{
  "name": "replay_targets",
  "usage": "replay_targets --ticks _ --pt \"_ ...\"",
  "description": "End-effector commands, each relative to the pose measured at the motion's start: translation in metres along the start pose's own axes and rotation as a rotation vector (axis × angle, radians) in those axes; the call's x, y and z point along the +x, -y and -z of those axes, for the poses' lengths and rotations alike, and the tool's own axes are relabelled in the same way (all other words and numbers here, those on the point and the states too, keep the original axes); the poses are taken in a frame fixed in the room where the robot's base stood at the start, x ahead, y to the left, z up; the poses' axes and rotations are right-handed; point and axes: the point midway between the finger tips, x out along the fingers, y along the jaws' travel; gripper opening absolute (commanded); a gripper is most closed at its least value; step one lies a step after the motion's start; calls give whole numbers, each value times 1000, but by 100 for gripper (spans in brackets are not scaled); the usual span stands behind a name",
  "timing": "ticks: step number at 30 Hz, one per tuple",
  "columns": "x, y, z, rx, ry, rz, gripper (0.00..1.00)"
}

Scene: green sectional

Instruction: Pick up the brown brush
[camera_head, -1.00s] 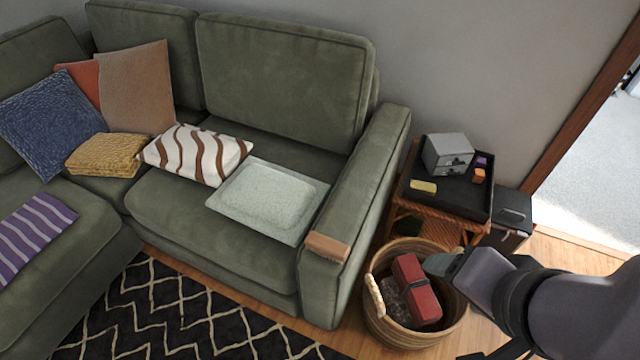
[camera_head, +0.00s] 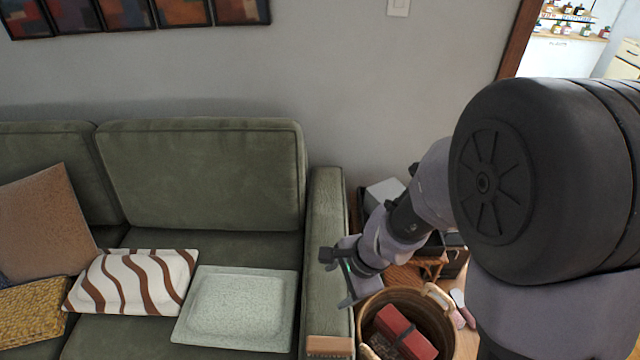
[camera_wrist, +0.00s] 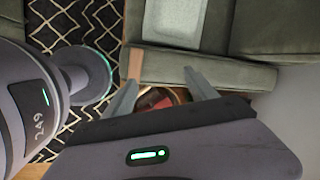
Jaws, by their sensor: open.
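The brown brush (camera_head: 330,346) lies on the front end of the green sofa's right armrest (camera_head: 326,215), at the bottom edge of the head view. It also shows in the wrist view (camera_wrist: 135,64), just beyond the left fingertip. My gripper (camera_head: 338,278) is open and empty. In the head view it appears over the armrest, up the picture from the brush and apart from it. Both fingers show in the wrist view (camera_wrist: 160,77), with the basket seen between them.
A wicker basket (camera_head: 447,325) holding a red item (camera_head: 405,332) stands right of the armrest. Behind it is a side table with a grey box (camera_head: 385,192). A pale tray-like cushion (camera_head: 238,308) and a striped pillow (camera_head: 135,280) lie on the seat.

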Motion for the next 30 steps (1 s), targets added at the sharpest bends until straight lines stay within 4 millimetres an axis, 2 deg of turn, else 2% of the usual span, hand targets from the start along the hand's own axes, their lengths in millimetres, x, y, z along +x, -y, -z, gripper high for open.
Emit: replay_targets --ticks 3,7,11,18,21,26,30 --pt "44 -23 13 221 -36 -110 66" --pt "83 -53 26 382 -95 -186 66" --pt "109 -68 32 429 -117 -208 66" --pt "186 -86 38 427 -116 -207 66" --pt "206 -90 39 427 -115 -208 66" --pt "221 -92 38 426 -115 -207 66" --pt "251 -96 34 424 -114 -207 66"
